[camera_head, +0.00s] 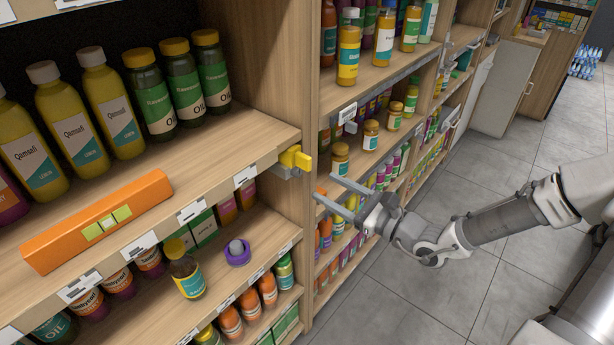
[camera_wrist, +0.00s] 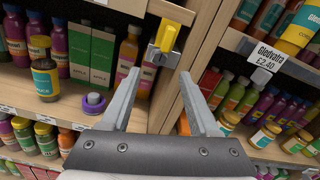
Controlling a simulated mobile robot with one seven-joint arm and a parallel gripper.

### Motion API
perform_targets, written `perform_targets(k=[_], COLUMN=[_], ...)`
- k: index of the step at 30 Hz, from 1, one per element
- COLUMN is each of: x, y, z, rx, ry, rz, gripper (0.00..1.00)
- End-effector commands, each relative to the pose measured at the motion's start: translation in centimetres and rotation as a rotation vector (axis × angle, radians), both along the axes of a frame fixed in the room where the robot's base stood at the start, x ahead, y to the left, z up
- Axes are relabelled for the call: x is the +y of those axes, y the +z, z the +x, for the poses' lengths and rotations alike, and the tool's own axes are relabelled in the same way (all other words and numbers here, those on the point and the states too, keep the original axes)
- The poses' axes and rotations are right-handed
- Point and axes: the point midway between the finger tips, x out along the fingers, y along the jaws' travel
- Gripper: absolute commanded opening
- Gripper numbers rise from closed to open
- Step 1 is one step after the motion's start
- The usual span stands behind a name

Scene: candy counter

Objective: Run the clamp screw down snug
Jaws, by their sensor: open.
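A clamp with a yellow handle (camera_head: 295,158) and a grey metal body sits at the right end of the upper shelf's front edge, beside the upright. In the wrist view the yellow handle (camera_wrist: 167,36) stands above the grey body, just beyond my fingertips. I cannot make out the screw thread. My gripper (camera_head: 327,188) is open and empty, to the lower right of the clamp in the head view. In the wrist view my gripper (camera_wrist: 159,72) has its two fingers apart, with the clamp between and beyond the tips, apparently not touched.
An orange bar (camera_head: 90,226) with green squares lies on the upper shelf (camera_head: 235,150), before several bottles. A purple ring-like item (camera_head: 237,254) and a yellow-capped bottle (camera_head: 186,272) are on the lower shelf. The wooden upright (camera_head: 296,80) stands close by. Floor at right is clear.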

Motion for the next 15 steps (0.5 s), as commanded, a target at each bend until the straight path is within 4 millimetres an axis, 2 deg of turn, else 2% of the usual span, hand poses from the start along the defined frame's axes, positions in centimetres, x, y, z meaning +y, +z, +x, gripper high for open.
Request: perform_targets(k=[1,6,15], x=[1.1,3.5,5.5], y=[0.0,0.0,0.0], z=[0.6,2.6,4.3], rx=[0.001,0.0,0.0], ry=[0.004,0.003,0.0], rz=[0.002,0.002,0.0], gripper=[0.61,0.61,0.61])
